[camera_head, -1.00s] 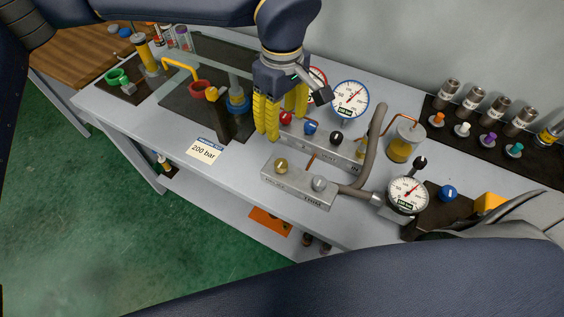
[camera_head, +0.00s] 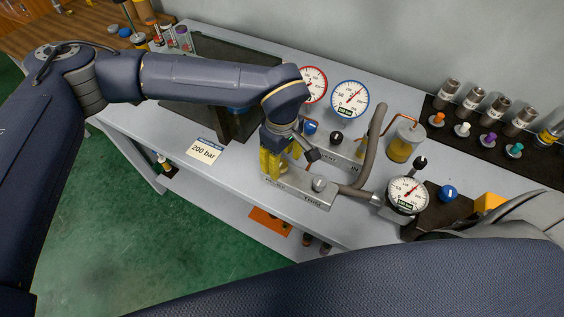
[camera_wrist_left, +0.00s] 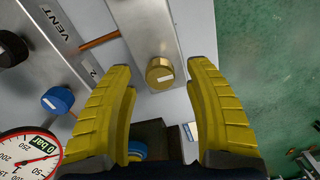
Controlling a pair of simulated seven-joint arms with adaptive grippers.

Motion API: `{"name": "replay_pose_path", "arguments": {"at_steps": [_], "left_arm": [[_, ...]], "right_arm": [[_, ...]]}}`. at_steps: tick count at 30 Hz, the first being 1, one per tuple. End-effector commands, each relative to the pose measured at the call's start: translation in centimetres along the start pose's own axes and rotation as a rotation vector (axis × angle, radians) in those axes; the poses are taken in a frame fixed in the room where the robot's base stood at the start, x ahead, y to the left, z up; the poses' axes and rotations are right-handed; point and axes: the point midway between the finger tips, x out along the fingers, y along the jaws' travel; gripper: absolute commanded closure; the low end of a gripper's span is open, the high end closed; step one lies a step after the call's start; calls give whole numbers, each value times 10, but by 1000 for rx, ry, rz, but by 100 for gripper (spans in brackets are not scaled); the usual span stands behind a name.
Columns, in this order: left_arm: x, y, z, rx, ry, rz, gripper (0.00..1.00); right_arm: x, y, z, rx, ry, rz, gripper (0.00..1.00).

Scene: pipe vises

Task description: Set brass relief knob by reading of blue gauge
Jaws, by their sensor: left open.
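The brass knob (camera_wrist_left: 159,72) sits on a metal block with a white mark on its top. My left gripper (camera_wrist_left: 160,68) is open, with its yellow fingers on either side of the knob in the wrist view and gaps showing. In the head view the left gripper (camera_head: 274,166) is over the left end of the relief block (camera_head: 308,197) and hides the brass knob. The blue-rimmed gauge (camera_head: 350,99) stands at the back; its needle points to the upper right, its digits too small to read surely. My right gripper is not in view.
A card (camera_head: 204,151) reads 200 bar. A red-rimmed gauge (camera_head: 314,84) stands behind my left arm. A grey hose (camera_head: 373,150) and a black-rimmed gauge (camera_head: 407,194) stand farther right.

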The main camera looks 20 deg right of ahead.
Motion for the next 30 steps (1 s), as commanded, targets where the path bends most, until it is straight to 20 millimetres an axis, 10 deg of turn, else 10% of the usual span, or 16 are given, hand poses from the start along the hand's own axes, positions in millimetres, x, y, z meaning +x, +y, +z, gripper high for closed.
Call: {"name": "replay_pose_path", "arguments": {"at_steps": [17,30], "left_arm": [[13,0,0,1,0,1,44],[13,0,0,1,0,0,96]], "right_arm": [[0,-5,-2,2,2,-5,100],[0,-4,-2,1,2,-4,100]]}}
